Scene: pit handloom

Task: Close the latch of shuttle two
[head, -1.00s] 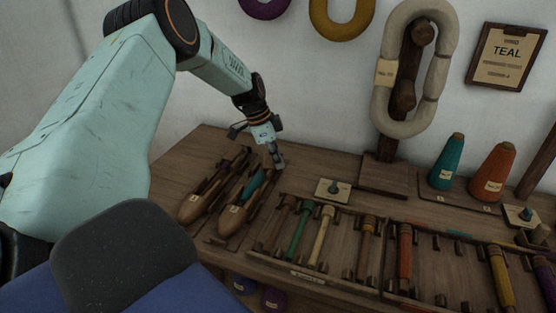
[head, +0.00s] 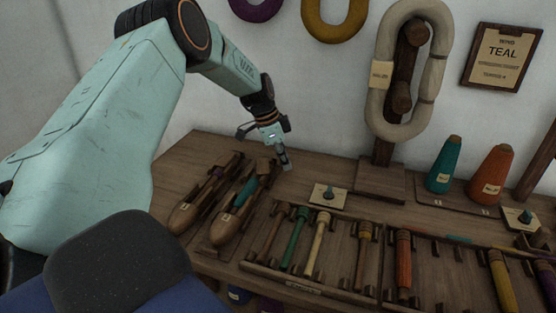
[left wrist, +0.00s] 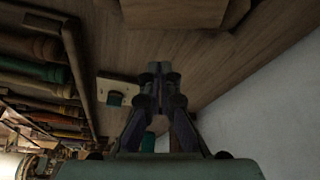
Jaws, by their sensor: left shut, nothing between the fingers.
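Two wooden boat-shaped shuttles lie side by side on the bench. The left shuttle (head: 190,208) has a dark interior. The right shuttle (head: 225,226) carries a teal bobbin (head: 245,191) and a pale number tag too small to read surely. An upright wooden piece stands at its far end; I cannot tell the latch's state. My left gripper (head: 286,166) is shut and empty, pointing down just right of that far end, apparently apart from it. Its closed fingers show in the left wrist view (left wrist: 160,82). My right gripper is not in view.
A tray of several bobbins (head: 300,283) fills the front. The skein stand (head: 381,180) and teal and orange cones (head: 443,166) stand behind. Bare bench lies behind the left shuttle.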

